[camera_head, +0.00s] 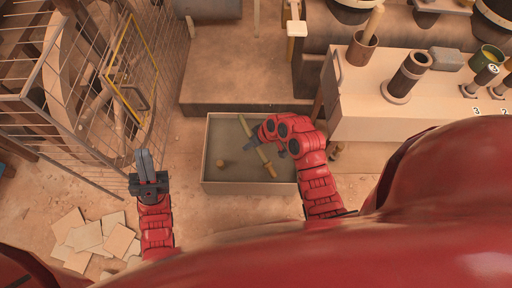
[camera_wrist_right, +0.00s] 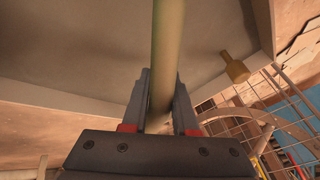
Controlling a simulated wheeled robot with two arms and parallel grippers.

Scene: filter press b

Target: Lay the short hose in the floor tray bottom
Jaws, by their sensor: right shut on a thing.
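The short hose (camera_head: 266,161) is a straight, dull yellow-green tube, slanting over the grey floor tray (camera_head: 204,150). My right gripper (camera_head: 254,143) is shut on it around its middle. In the right wrist view the hose (camera_wrist_right: 167,45) passes between the two fingers (camera_wrist_right: 163,95). The tray is a shallow rectangular box with a pale rim and dark bottom; I cannot tell whether the hose touches the bottom. My left gripper (camera_head: 145,162) is left of the tray, empty, its fingers close together.
A small tan cylindrical piece (camera_head: 221,163) is in the tray's left part. A wire cage (camera_head: 100,90) stands at the left, with loose tiles (camera_head: 95,238) below it. A pale bench (camera_head: 400,110) with several cylindrical parts stands at the right. A brown step (camera_head: 235,92) lies behind the tray.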

